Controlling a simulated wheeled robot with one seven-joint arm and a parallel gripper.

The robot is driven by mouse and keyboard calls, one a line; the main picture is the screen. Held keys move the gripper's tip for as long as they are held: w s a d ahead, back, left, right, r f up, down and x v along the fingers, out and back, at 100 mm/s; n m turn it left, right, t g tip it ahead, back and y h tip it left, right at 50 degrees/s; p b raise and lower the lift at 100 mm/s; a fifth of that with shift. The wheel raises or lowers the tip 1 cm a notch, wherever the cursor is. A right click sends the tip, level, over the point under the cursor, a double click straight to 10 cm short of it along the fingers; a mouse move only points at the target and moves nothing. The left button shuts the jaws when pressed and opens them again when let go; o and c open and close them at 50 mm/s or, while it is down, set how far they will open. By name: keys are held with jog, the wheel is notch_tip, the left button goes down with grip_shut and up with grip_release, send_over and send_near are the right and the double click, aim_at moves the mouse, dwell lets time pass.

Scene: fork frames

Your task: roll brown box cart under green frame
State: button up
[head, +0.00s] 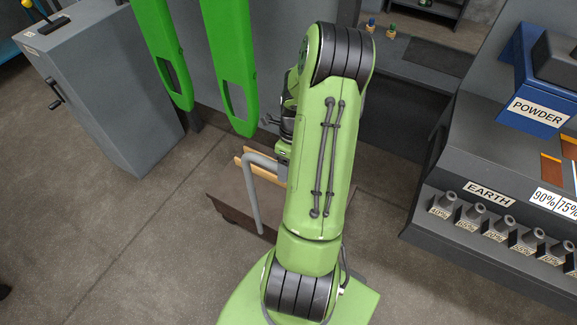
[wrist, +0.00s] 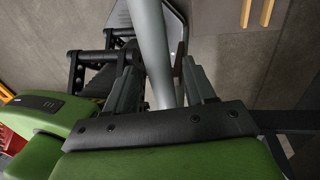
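The brown box cart (head: 229,203) stands low on the floor left of my arm in the head view, partly hidden by it. Its bent grey handle (head: 252,190) rises beside my arm. In the wrist view a grey tube, which looks like this handle (wrist: 152,35), runs between the fingers of my gripper (wrist: 161,62). The fingers stand apart on both sides of the tube, with small gaps showing, so my gripper looks open around it. The green frame (head: 229,65) shows as two upright green pieces behind the cart; its full shape is cut off at the top.
A grey cabinet (head: 110,105) with a black handle stands at left. A dark counter (head: 480,240) with labelled nozzles and a blue POWDER box (head: 535,110) is at right. Bare floor (head: 120,245) lies open at front left.

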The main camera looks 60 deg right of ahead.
grip_shut()
jog(key=shift+w, duration=0.1)
